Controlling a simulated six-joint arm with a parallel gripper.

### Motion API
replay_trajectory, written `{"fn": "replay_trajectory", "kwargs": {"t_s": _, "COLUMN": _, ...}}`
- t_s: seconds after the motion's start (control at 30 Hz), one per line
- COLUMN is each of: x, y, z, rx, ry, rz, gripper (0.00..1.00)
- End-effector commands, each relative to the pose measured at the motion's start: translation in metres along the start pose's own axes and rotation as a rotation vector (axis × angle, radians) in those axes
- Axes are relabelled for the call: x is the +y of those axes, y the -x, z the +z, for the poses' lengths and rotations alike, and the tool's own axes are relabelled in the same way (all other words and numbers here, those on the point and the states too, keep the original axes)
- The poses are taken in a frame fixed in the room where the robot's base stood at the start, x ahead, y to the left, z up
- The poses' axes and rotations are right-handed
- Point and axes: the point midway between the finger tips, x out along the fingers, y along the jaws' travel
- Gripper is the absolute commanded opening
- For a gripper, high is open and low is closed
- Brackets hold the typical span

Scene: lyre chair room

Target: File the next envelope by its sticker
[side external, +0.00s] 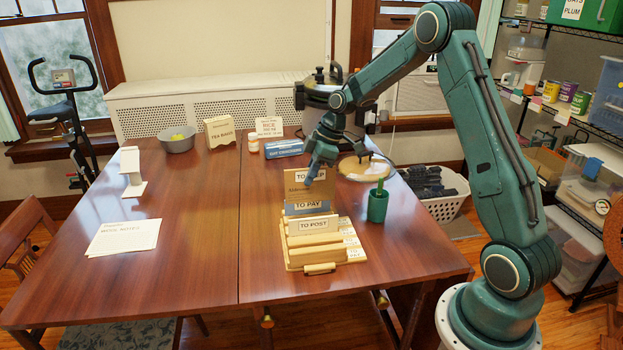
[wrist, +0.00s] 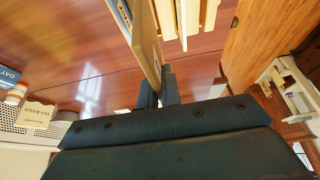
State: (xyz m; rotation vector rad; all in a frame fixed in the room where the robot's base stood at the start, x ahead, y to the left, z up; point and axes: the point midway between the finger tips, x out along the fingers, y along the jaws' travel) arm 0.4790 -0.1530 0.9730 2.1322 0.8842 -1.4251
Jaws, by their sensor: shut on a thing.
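The wooden sorter (side external: 293,265) stands on the right half of the table, with upright panels labelled TO POST (side external: 313,226) and TO PAY (side external: 307,206). A further label (side external: 303,175) behind them starts with "TO"; the rest is hidden by my gripper. A brown envelope (side external: 307,190) with small dark writing stands upright among the rear panels. My gripper (side external: 312,172) is above the rear of the sorter, pointing down, shut on the brown envelope. In the wrist view the thin tan envelope (wrist: 144,40) runs between the fingers (wrist: 158,88). Its sticker cannot be made out.
A green cup (side external: 377,206) stands close right of the sorter. Behind are a round board (side external: 365,172), a blue box (side external: 283,149) and a TEA BAGS box (side external: 219,132). White sheets (side external: 125,237) and a white stand (side external: 132,173) are at left. The table's middle is clear.

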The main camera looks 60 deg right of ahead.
Motion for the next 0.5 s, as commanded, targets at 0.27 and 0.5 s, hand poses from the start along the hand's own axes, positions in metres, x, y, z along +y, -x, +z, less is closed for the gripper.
{"fn": "replay_trajectory", "kwargs": {"t_s": 0.27, "x": -0.001, "y": -0.049, "z": 0.02, "rx": -0.001, "ry": -0.001, "rz": -0.004, "gripper": 0.0}}
{"fn": "replay_trajectory", "kwargs": {"t_s": 0.5, "x": -0.001, "y": -0.071, "z": 0.029, "rx": -0.001, "ry": 0.0, "rz": -0.002, "gripper": 0.0}}
